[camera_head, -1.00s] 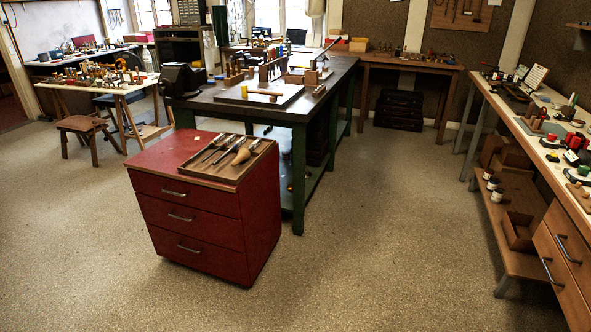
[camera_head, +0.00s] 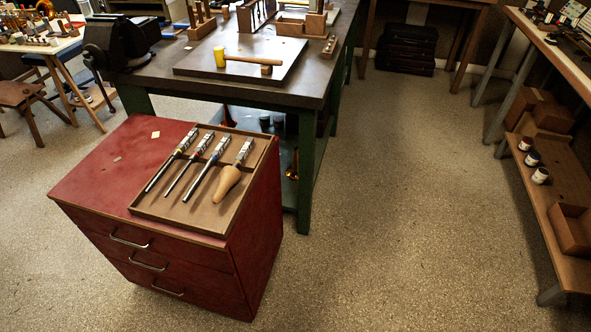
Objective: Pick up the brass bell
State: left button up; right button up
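A brass-coloured object (camera_head: 291,165) shows in part on the lower shelf under the dark workbench, behind the red cabinet's right side. The bench leg and the cabinet hide some of it, and I cannot tell whether it is the brass bell. No other bell shows clearly. Neither of my grippers is in view.
A red drawer cabinet (camera_head: 95,180) stands in front, bearing a wooden tray (camera_head: 150,211) of several tools. Behind it is the dark workbench (camera_head: 180,83) with a vise (camera_head: 122,40) and a mallet (camera_head: 250,62). Open floor (camera_head: 400,200) lies to the right, before a side bench.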

aim_at(292, 172)
jog(key=i+l+u, duration=0.1)
jog(key=i+l, duration=0.25)
jog(key=i+l+u, duration=0.1)
jog(key=i+l, duration=0.25)
jog(key=i+l+u, duration=0.1)
jog(key=i+l, duration=0.2)
jog(key=l, duration=0.2)
jog(key=i+l+u, duration=0.1)
jog(key=i+l, duration=0.25)
jog(key=i+l+u, duration=0.1)
jog(key=i+l, duration=0.15)
jog(key=l, duration=0.35)
